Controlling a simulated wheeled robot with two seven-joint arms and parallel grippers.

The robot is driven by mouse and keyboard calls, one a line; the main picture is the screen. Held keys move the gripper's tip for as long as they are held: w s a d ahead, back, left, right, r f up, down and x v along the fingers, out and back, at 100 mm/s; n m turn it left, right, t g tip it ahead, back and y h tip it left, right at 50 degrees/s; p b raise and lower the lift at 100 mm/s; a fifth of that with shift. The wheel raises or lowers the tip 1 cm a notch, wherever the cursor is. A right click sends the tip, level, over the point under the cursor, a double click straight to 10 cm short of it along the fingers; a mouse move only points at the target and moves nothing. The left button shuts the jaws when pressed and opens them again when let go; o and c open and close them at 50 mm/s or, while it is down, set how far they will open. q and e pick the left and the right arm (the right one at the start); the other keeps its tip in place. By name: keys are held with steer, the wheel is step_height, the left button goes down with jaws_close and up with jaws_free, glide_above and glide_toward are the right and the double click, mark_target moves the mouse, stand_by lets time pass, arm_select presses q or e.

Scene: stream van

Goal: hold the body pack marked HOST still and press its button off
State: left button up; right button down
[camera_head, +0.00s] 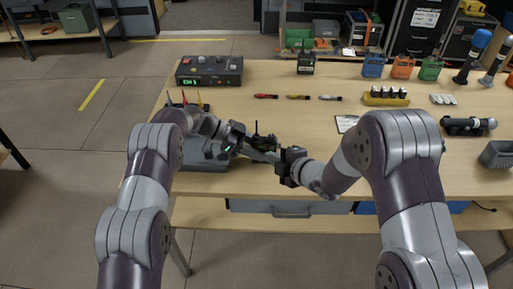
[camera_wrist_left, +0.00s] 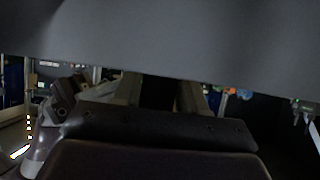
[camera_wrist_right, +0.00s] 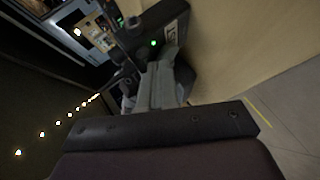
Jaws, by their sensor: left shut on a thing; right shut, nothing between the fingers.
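A small black body pack (camera_head: 265,143) with a short antenna is held above the front edge of the table in the head view. My left gripper (camera_head: 250,150) is shut on it from the left. In the right wrist view the dark pack (camera_wrist_right: 172,22) shows a lit green light and a pale label, too small to read. My right gripper (camera_head: 272,157) is shut and empty, close to the pack on its right; its fingers (camera_wrist_right: 160,72) point at the pack's lit side. I cannot tell whether they touch. In the left wrist view, a big grey surface hides most of the scene.
Another dark pack (camera_head: 306,64) stands at the back.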

steer(key=shift+w, duration=0.1)
steer(key=shift+w, duration=0.35)
steer(key=shift+w, duration=0.1)
stand_by(0.4)
steer(key=shift+s, duration=0.55)
steer(key=shift+s, duration=0.1)
steer(key=s, duration=0.6)
arm_select(q)
steer(key=o, duration=1.2)
arm_select(e)
steer(key=shift+w, duration=0.1)
